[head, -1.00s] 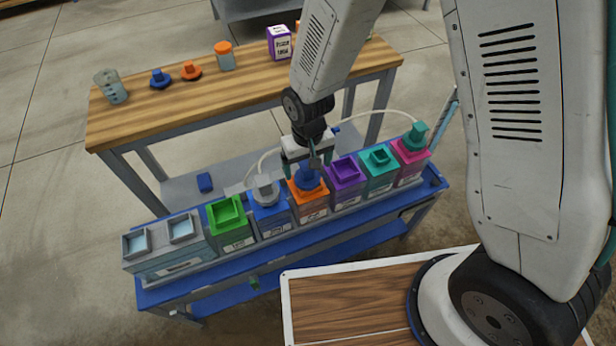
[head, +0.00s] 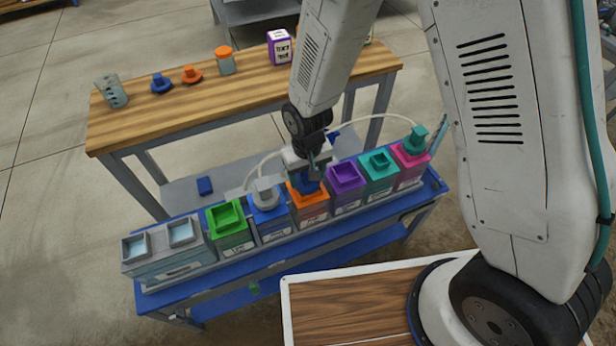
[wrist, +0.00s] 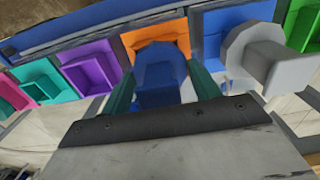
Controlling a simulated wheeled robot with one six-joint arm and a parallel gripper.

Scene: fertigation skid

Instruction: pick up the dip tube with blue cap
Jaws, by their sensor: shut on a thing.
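The blue cap of the dip tube (wrist: 160,75) sits over the orange-topped container (head: 308,202). My gripper (wrist: 162,90) is shut on the blue cap, with one green finger on each side of it in the wrist view. In the head view my gripper (head: 307,172) hangs over the orange container and hides most of the cap. The tube below the cap is hidden, so I cannot tell how deep it reaches into the container.
A grey cap with a hose stands on the blue container (head: 270,218) to the left. Purple (head: 346,180), teal (head: 379,168) and pink (head: 411,157) containers stand to the right, and a green one (head: 229,220) further left. A wooden bench (head: 180,104) stands behind.

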